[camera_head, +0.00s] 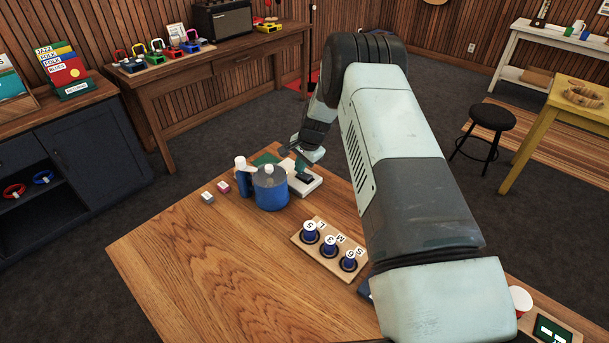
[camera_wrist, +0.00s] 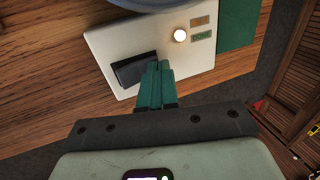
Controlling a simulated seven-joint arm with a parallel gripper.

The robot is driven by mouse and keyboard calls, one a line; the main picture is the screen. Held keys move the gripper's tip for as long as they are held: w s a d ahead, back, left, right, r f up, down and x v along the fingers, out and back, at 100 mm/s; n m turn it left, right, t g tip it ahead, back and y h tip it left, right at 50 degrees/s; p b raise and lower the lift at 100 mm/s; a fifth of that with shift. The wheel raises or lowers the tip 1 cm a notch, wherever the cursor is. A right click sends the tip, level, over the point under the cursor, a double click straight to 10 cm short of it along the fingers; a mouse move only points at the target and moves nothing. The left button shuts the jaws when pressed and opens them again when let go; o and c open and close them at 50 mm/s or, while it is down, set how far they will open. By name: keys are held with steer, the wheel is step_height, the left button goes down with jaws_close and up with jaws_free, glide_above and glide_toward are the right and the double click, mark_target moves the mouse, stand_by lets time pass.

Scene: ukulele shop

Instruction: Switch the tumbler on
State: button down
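The tumbler looks to be the blue drum with a grey lid (camera_head: 270,192) on the wooden table; part of a grey-blue round body (camera_wrist: 155,4) shows at the top edge of the wrist view. Beside it lies a white panel (camera_head: 311,184), also in the wrist view (camera_wrist: 108,42), with a black rocker switch (camera_wrist: 134,69), a round white lamp (camera_wrist: 180,36) that looks bright, and an orange and a green label. My gripper (camera_wrist: 157,66) is shut and empty, its teal fingertips together at the switch's right end. I cannot tell whether they touch it. In the head view my gripper (camera_head: 303,161) is above the panel.
A wooden block (camera_head: 313,243) with several blue-and-white knobs stands nearer on the table. Two small boxes and a blue bottle with a white cap (camera_head: 241,177) are left of the drum. A green mat (camera_wrist: 236,22) adjoins the panel. The table's left front is clear.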

step_height(320, 180, up, 7)
stand_by(0.8)
steer(key=s+d+r+n+t, duration=0.1)
steer(key=s+r+n, duration=0.1)
steer(key=s+r, duration=0.6)
steer(key=s+d+r+n+h, duration=0.1)
steer(key=s+d+r, duration=0.15)
steer(key=r, duration=0.95)
steer(key=s+r+n+t, duration=0.1)
steer(key=s+r+n, duration=0.1)
steer(key=s+r, duration=0.65)
steer(key=s+d+r+n, duration=0.2)
steer(key=s, duration=1)
steer(key=s+d+r+n+t+h, duration=0.1)
steer(key=s+d+r+n, duration=0.1)
steer(key=s, duration=1.1)
steer(key=shift+d+r, duration=0.3)
steer(key=shift+r, duration=0.2)
